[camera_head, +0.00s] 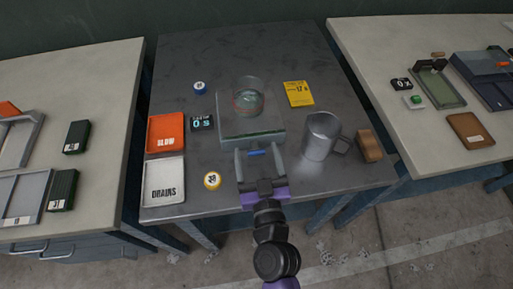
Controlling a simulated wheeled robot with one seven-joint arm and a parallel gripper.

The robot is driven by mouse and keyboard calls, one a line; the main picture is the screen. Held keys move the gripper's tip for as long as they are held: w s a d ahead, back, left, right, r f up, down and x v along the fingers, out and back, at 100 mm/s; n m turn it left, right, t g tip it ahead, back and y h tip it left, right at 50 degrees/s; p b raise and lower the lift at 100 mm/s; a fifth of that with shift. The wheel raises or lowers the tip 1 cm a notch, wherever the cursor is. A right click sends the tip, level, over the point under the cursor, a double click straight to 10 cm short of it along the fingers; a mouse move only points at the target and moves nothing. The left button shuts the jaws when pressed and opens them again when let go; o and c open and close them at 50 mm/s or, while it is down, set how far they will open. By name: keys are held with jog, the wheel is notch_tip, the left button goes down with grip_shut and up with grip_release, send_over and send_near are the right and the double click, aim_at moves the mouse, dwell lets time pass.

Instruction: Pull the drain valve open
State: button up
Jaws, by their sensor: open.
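A clear glass vessel (248,97) with a reddish ring stands on a grey-green stand (252,137) in the middle of the dark table. A small blue bar (257,153), which looks like the drain valve's handle, shows at the front of the stand. My gripper (259,151) reaches in from the front edge. Its two fingers are apart, one on each side of the blue bar. I cannot tell whether either finger touches it. How far the valve is open is too small to tell.
A metal jug (321,135) and a brown block (369,146) stand right of the gripper. A yellow card (298,101) lies behind.

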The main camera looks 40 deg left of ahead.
aim_at(259, 173)
jog(key=shift+w+a, duration=0.3)
jog(key=shift+a, duration=0.1)
jog(key=shift+c, duration=0.4)
grip_shut()
jog(key=shift+s+d+f, duration=0.1)
jog(key=shift+s+d, duration=0.1)
jog(key=shift+b+v, duration=0.65)
jog(key=shift+v, duration=1.05)
jog(key=shift+o, duration=0.4)
grip_release()
